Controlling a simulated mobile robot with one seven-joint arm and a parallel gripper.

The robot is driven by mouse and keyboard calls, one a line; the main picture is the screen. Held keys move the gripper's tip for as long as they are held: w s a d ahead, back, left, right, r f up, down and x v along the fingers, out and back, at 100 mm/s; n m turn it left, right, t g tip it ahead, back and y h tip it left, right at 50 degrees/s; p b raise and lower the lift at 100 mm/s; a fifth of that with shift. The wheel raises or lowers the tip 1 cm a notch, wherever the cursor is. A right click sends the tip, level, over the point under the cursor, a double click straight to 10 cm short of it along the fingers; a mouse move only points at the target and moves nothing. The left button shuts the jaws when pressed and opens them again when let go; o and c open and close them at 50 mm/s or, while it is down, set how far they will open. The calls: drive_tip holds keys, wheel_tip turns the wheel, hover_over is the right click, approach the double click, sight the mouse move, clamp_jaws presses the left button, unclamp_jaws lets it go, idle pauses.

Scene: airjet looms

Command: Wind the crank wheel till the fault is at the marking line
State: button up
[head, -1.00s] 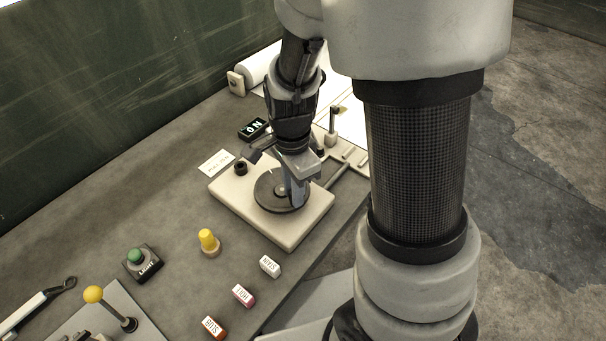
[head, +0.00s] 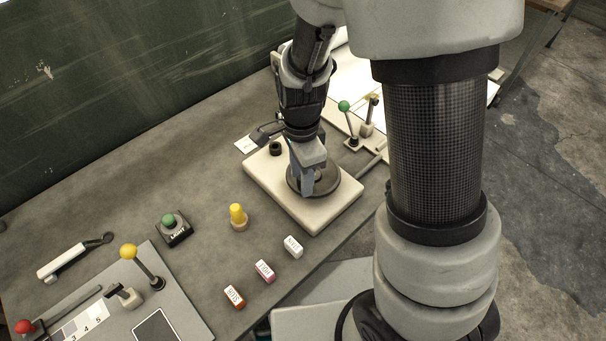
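The crank wheel (head: 326,190) is a dark grey disc on a cream base plate (head: 268,190) at the middle of the bench. My gripper (head: 307,188) points down over the left part of the wheel, with its fingertips at the wheel's upper side. The crank handle is hidden by my gripper, so I cannot tell whether the fingers hold it. White cloth (head: 352,82) lies on a frame behind the wheel, partly covered by my arm. I cannot make out a fault or a marking line on it.
A dark knob (head: 275,148) stands on the base plate. A green-balled lever (head: 344,106) stands behind. A yellow knob (head: 238,216), a green button (head: 170,222), small labelled blocks (head: 265,271) and a yellow-balled lever (head: 129,252) stand left and in front.

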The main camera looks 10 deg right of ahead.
wheel_tip(320, 180, up, 6)
drive_tip(key=p, duration=0.5)
drive_tip(key=shift+r, duration=0.1)
idle(0.4)
wheel_tip(320, 180, up, 16)
drive_tip(key=s+d+r+n+t, duration=0.5)
drive_tip(key=s+n, duration=0.5)
drive_tip(key=n, duration=0.4)
drive_tip(key=d+r, duration=0.2)
drive_tip(key=d, duration=0.1)
drive_tip(key=shift+d+n+t, duration=0.3)
drive_tip(key=shift+n, duration=0.1)
drive_tip(key=shift+r, duration=0.1)
